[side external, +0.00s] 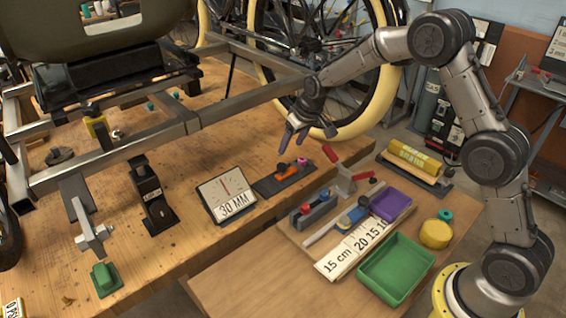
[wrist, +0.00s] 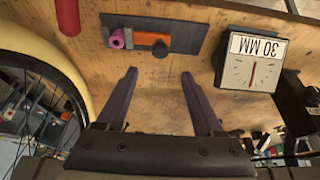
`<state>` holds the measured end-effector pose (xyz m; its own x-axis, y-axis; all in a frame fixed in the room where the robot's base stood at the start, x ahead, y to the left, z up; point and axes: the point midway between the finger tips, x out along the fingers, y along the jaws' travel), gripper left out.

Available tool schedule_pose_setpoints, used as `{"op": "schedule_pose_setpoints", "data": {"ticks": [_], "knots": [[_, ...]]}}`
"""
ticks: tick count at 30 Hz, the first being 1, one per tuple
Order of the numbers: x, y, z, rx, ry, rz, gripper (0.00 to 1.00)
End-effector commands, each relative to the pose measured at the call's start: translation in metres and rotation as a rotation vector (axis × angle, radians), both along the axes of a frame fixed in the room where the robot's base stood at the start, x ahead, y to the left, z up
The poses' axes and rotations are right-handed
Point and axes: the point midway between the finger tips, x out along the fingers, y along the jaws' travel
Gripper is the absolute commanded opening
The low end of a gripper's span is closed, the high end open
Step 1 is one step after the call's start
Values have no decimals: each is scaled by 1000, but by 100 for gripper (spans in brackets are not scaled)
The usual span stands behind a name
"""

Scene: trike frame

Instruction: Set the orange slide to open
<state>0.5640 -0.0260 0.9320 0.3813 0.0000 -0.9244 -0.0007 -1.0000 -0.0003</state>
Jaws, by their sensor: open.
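The orange slide (side external: 287,173) sits on a dark base plate (side external: 268,188) on the wooden bench, beside the "30 MM" dial.
The dial box (side external: 226,196) stands left of the plate. The trike's frame tube (side external: 250,97) and wheel are behind.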

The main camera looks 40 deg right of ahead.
Motion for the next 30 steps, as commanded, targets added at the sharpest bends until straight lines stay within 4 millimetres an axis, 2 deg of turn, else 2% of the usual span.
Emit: {"op": "schedule_pose_setpoints", "data": {"ticks": [1, 6, 15, 21, 29, 30], "knots": [[4, 0, -12, 1, 4, 0, 69], [17, 0, -43, 1, 3, 1, 69], [35, 0, -84, 0, -1, 1, 69], [39, 0, -94, 0, -1, 1, 69], [39, 0, -94, 0, -2, 1, 69], [39, 0, -94, 0, -2, 1, 64]]}}
